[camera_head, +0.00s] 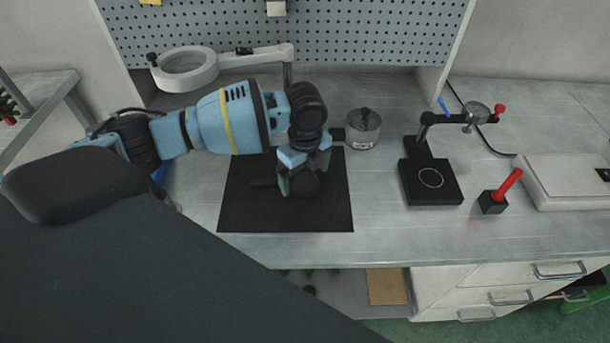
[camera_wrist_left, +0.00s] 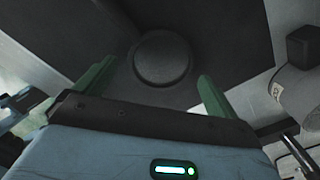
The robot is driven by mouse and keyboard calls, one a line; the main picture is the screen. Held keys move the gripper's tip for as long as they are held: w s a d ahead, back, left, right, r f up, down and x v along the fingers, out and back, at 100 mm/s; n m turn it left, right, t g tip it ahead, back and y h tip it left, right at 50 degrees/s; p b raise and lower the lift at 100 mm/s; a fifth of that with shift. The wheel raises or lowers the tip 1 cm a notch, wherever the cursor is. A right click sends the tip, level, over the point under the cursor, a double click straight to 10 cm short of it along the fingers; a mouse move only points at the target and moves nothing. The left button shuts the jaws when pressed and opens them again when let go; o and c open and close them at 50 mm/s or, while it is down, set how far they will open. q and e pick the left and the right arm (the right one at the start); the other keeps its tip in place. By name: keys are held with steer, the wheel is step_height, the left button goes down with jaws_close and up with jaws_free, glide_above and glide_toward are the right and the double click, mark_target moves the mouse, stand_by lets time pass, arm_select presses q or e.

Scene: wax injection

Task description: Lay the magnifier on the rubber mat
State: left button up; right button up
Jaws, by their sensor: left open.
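The black rubber mat (camera_head: 240,212) lies flat on the grey worktop and also fills much of the left wrist view (camera_wrist_left: 80,25). A dark round piece (camera_wrist_left: 162,58), apparently the magnifier, lies on the mat between the green fingers of my left gripper (camera_wrist_left: 157,70). In the head view the left gripper (camera_head: 304,176) is low over the mat, right of its middle. Its jaws are open, on either side of the dark piece, with a visible gap in the wrist view. The arm partly hides the piece in the head view. My right gripper is not in view.
A lidded metal pot (camera_head: 363,133) stands close by, beyond the mat's right edge. Farther right are a black-based stand (camera_head: 430,186), a red-handled tool in a block (camera_head: 501,190) and a white device (camera_head: 565,183). A white ring lamp (camera_head: 185,70) hangs behind the arm.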

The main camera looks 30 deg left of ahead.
arm_select(q)
step_height(320, 180, up, 11)
steer(key=p, duration=0.1)
stand_by(0.4)
